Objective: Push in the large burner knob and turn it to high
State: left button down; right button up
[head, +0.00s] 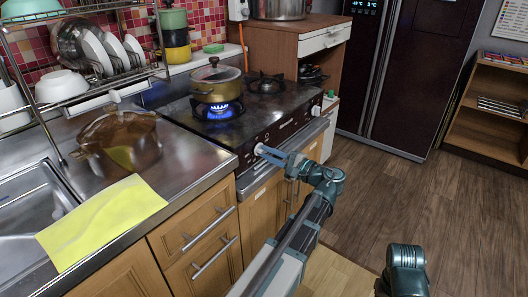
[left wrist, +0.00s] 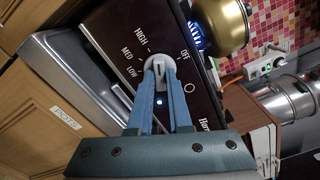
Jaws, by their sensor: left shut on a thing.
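The large burner knob (left wrist: 161,60) is a pale round knob with a raised grip on the dark stove front panel. In the left wrist view, the printed words HIGH, MED, LOW and OFF stand around it. My left gripper (left wrist: 160,72) is shut on the knob's grip, one blue finger on each side. In the head view, my left gripper (head: 268,153) meets the stove front at the knob (head: 258,149). The fingers partly hide the knob, and I cannot tell its exact pointer direction or depth.
A gold lidded pot (head: 217,84) sits over a lit blue flame (head: 218,110) on the stove (head: 190,130). A brown see-through pot (head: 120,143) and yellow cloth (head: 101,219) are on the left counter. The wooden floor (head: 420,205) to the right is clear.

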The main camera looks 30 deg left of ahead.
pick_arm(q)
jog(key=shift+n, duration=1)
jog(key=n, duration=0.2)
jog(key=shift+n, duration=0.3)
jog(key=c, duration=0.8)
grip_release()
jog(key=shift+c, duration=0.2)
jog(key=d, duration=0.7)
jog(key=shift+s, duration=0.25)
